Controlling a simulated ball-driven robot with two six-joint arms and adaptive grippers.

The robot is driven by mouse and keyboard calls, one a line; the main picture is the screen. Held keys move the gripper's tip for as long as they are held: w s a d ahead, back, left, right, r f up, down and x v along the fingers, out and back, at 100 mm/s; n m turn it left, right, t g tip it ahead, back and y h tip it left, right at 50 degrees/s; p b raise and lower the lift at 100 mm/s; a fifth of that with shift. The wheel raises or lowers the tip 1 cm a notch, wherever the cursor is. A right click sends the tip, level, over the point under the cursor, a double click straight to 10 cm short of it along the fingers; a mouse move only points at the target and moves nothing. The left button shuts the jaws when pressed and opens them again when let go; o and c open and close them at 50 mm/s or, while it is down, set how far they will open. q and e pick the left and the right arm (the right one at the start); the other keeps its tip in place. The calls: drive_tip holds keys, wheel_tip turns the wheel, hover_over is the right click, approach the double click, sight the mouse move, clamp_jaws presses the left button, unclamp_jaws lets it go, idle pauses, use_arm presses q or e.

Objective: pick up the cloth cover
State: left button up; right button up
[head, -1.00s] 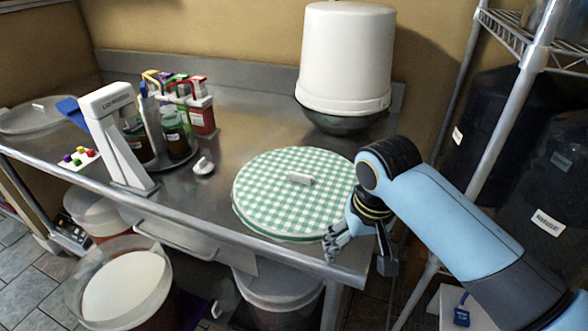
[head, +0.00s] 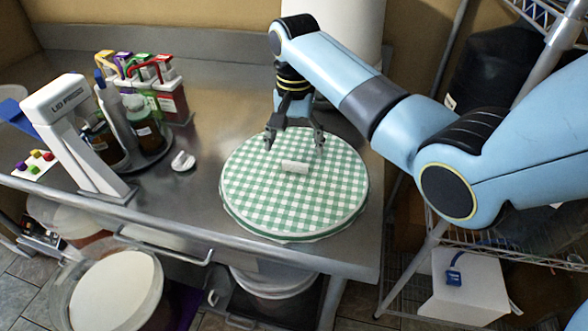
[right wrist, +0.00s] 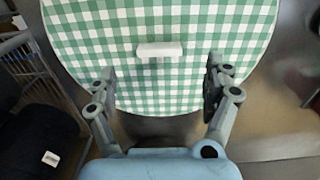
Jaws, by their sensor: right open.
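The cloth cover (head: 295,205) is a round green-and-white checked disc lying flat on the steel table, with a small white handle (head: 295,167) on top. It also fills the upper part of the right wrist view (right wrist: 150,85), where its handle (right wrist: 159,51) lies ahead of and between the fingers. My right gripper (head: 294,145) is open and empty over the far part of the cover, its fingers spread to either side of the handle. In the right wrist view my right gripper (right wrist: 160,85) shows both fingers apart. I cannot tell its exact height above the cloth. My left gripper is out of view.
A white bucket (head: 345,25) stands behind my right arm. A white stand (head: 75,130), a round tray of bottles (head: 145,150) and a small white object (head: 183,161) are to the left. A wire rack (head: 545,65) stands at right. Buckets sit below the table.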

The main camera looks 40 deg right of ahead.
sight(295, 162)
wheel_tip(295, 162, down, 5)
drive_tip(key=shift+f, duration=0.15)
drive_tip(key=c, duration=0.6)
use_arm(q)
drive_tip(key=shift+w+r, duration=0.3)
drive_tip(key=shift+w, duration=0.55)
use_arm(e)
drive_tip(key=c, duration=0.7)
